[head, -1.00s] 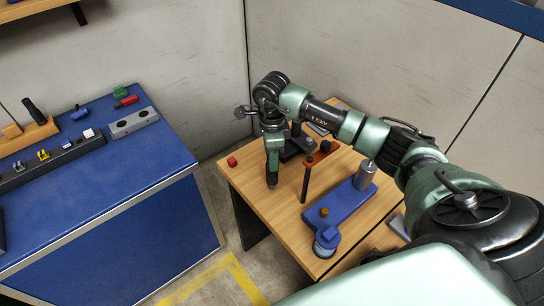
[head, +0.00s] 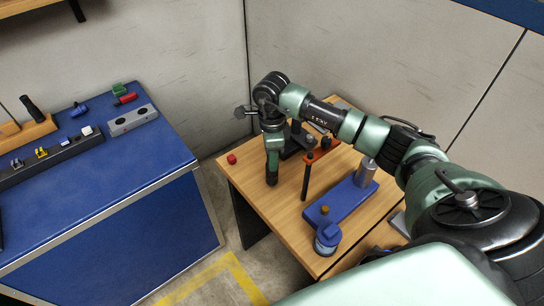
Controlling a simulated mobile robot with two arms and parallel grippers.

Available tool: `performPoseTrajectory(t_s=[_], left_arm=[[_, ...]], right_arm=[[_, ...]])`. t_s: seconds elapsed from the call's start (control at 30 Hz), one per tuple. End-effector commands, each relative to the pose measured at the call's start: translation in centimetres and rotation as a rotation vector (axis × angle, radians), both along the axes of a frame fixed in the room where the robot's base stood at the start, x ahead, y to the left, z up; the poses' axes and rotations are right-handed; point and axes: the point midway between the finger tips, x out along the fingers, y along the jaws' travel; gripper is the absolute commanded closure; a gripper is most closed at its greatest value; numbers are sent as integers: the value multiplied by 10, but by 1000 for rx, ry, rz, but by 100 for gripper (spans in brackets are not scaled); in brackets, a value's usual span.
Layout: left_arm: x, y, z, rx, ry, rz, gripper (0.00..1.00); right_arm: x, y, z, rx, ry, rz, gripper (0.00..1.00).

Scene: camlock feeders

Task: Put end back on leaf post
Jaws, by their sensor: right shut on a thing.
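My right gripper (head: 272,181) points straight down over the left part of the wooden table (head: 251,188). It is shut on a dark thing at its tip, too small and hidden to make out. A dark upright post (head: 306,178) stands just to the right of the gripper, apart from it. An orange-red bar (head: 322,154) shows at and behind the post's top. I cannot tell for sure which part is the leaf post or its end. My left gripper is not in view.
A blue fixture (head: 345,203) with a grey cylinder (head: 366,173) and brass knob (head: 325,210) lies to the right. A red block (head: 232,159) sits at the table's left edge. A blue bench (head: 120,190) with several small parts stands at left.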

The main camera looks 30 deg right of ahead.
Motion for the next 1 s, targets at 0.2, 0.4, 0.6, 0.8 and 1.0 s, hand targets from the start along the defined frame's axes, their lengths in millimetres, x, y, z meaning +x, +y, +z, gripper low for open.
performPoseTrajectory(t_s=[0.2,0.4,0.6,0.8,1.0], left_arm=[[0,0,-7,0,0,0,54],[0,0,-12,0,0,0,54],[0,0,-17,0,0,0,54],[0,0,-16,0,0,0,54],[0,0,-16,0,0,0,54]], right_arm=[[0,-1,-8,-1,0,-1,100],[0,-1,-14,-1,0,0,100],[0,0,-21,0,-1,0,100],[0,0,-20,0,-1,0,41],[0,0,-20,0,1,0,41]])
